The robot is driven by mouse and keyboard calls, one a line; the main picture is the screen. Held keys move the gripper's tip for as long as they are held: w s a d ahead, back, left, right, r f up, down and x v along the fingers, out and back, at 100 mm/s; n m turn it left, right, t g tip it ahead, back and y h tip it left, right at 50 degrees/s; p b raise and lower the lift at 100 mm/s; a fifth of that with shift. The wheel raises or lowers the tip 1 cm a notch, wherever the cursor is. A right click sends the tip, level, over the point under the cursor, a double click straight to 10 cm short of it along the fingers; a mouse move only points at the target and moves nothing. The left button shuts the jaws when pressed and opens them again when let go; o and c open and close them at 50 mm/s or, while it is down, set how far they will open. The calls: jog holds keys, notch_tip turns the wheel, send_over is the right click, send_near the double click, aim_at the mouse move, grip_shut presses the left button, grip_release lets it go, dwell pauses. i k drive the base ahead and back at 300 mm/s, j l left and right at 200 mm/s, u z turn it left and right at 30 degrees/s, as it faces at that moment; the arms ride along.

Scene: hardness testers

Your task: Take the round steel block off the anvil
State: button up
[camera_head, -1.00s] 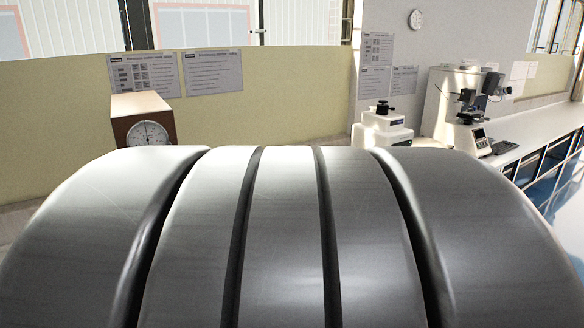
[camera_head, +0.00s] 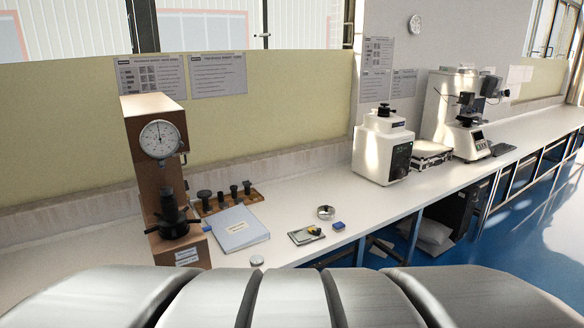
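The brown hardness tester (camera_head: 158,135) with a round dial stands on the bench at the left. Below its dial is a dark anvil and screw column (camera_head: 169,206) with a spoked handwheel. I cannot make out a separate round steel block on the anvil at this size. A small round silver disc (camera_head: 257,260) lies on the bench near its front edge. My gripper is not in view. A large grey ribbed part, probably of my own arm, fills the bottom of the picture and hides the bench's near left edge.
On the white bench (camera_head: 300,185) are a rack of dark pieces (camera_head: 228,197), a blue-white folder (camera_head: 238,229), a small tray (camera_head: 307,235), a metal ring (camera_head: 326,212) and a blue box (camera_head: 338,226). A white machine (camera_head: 383,147) and a microscope tester (camera_head: 469,125) stand farther right.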

aim_at(257, 261)
jog(key=i+j+u, duration=0.3)
jog(key=i+u, duration=0.15)
jog(key=i, duration=0.2)
jog(key=i+u, duration=0.45)
jog(key=i, duration=0.25)
